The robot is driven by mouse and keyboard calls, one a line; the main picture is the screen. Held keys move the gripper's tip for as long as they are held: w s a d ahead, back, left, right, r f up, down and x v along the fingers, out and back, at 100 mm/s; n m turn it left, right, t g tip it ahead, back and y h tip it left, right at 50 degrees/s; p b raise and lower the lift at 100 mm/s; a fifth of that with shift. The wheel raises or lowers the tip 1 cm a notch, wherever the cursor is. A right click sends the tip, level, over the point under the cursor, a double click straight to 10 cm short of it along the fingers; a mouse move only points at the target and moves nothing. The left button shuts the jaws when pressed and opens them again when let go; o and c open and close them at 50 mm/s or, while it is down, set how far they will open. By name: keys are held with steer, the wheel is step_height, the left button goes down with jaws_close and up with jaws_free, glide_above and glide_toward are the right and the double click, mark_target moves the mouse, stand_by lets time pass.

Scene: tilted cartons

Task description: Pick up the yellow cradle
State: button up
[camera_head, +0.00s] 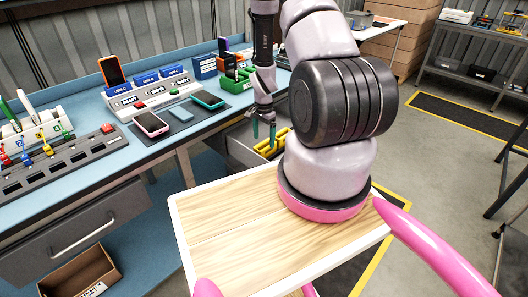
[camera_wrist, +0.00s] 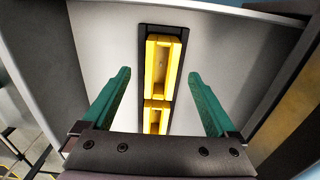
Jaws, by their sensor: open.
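The yellow cradle (camera_wrist: 163,68) is in the wrist view, upper middle, a yellow box-like piece in a dark frame inside a light grey drawer. A second yellow piece (camera_wrist: 156,117) lies in line with it, partly hidden by my gripper's body. In the head view, yellow pieces (camera_head: 273,142) show in the open drawer (camera_head: 240,152) below the bench. My gripper (camera_wrist: 160,78) is open and empty, its green fingers on either side of the yellow cradle and apart from it. In the head view my gripper (camera_head: 263,132) hangs at the drawer opening.
The drawer wall (camera_wrist: 95,50) rises close to the left of my fingers, with another edge (camera_wrist: 285,75) at right. The blue bench (camera_head: 105,160) holds phones (camera_head: 151,124), a charging station (camera_head: 150,90) and a green holder (camera_head: 236,72). A cardboard box (camera_head: 80,275) sits low at left.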

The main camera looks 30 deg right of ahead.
mark_target(265, 146)
steer(key=f, duration=0.5)
steer(key=shift+w+d+f, duration=0.15)
steer(key=shift+w+d, duration=0.1)
steer(key=shift+d, duration=0.1)
jaws_close()
